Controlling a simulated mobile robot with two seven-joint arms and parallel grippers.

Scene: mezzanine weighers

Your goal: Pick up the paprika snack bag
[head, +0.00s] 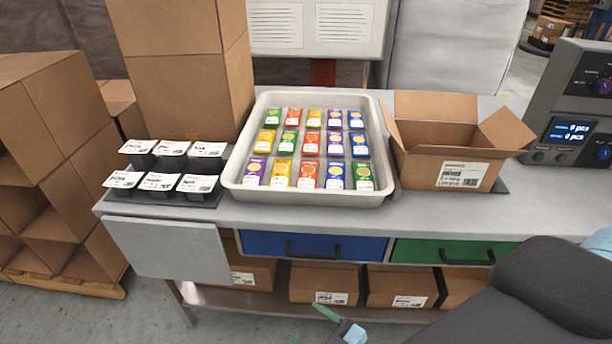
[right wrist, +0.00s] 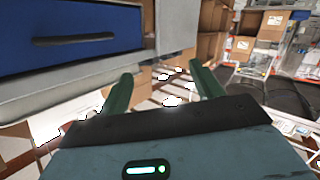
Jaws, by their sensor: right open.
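Several small snack bags in green, red, orange, yellow, purple and blue lie in rows in a pale tray (head: 234,186) on the bench. Their print is too small to read, so I cannot tell which is paprika; red bags such as this red bag (head: 308,174) are among them. My right gripper (head: 309,326) is low in front of the bench, below the drawers and well apart from the tray. In the right wrist view its green fingers (right wrist: 164,88) are spread, with nothing between them. My left gripper is not in view.
An open cardboard box (head: 422,172) stands right of the tray, and black labelled bins (head: 172,160) stand left. A weigher display (head: 570,132) is at far right. Blue (head: 265,246) and green (head: 412,252) drawers sit under the bench top. Tall cartons (head: 165,70) rise behind.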

